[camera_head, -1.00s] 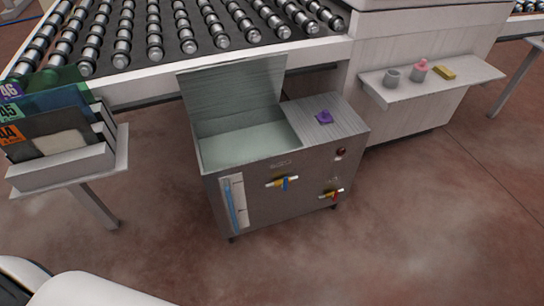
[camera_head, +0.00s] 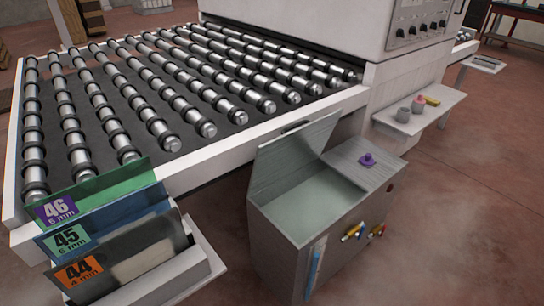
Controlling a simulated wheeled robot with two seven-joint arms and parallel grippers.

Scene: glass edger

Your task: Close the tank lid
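The tank (camera_head: 282,243) is a grey metal box in the lower middle of the head view. Its lid (camera_head: 292,152) stands open, hinged at the back and tilted up. The opening shows a pale greenish inside (camera_head: 312,205). The fixed top to the right of the opening carries a small purple knob (camera_head: 367,160). The front has a blue level strip (camera_head: 316,268), a yellow-handled valve (camera_head: 352,231) and a second valve (camera_head: 377,231). Neither gripper shows in the head view.
A roller conveyor (camera_head: 176,127) runs behind the tank, its white frame edge close to the lid. A rack (camera_head: 185,262) with numbered glass panes (camera_head: 131,275) stands at lower left. A white shelf (camera_head: 432,114) with small pots is at right. Floor at lower right is clear.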

